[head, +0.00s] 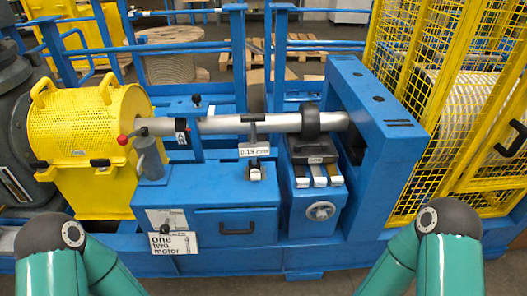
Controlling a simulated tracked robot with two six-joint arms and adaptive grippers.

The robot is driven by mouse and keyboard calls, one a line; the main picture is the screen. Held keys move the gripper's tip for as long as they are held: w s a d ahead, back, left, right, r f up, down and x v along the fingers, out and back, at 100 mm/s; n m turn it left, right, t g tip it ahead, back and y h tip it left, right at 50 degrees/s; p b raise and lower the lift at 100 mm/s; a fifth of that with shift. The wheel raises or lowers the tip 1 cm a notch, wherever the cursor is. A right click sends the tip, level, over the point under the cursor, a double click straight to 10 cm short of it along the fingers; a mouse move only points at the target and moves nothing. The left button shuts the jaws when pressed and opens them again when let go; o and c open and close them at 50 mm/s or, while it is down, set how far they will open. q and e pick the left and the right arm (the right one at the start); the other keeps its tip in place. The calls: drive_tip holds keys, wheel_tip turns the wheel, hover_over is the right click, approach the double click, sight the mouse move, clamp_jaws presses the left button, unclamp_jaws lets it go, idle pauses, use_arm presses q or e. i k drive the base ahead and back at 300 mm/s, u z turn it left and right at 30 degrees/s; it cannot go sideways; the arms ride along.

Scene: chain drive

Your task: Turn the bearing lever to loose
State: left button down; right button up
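A lever with a red knob (123,139) sticks out to the left from the top of a grey post (150,160), beside the yellow guard. A second lever with a black knob (197,100) stands upright behind the steel shaft (260,123). A small dark knob (165,228) sits at the sign reading "one two motor" (174,242). No readable label shows which of these is the bearing lever, and no loose mark is legible. Both my green arms show at the bottom edge, but neither gripper is in view.
The yellow mesh guard (85,125) stands at left, a tall yellow cage (450,100) at right. The blue frame (375,140) holds the shaft's right end. A handwheel (321,211) sits on the front. A drawer-like box with a black handle (236,228) is at front centre.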

sight(298, 147)
drive_tip(key=z, duration=1)
drive_tip(key=i, duration=0.15)
drive_tip(key=u, duration=2.85)
drive_tip(key=k, duration=0.75)
drive_tip(key=z, duration=2.75)
drive_tip(key=k, duration=0.1)
drive_tip(key=u, duration=1.35)
drive_tip(key=i, duration=1)
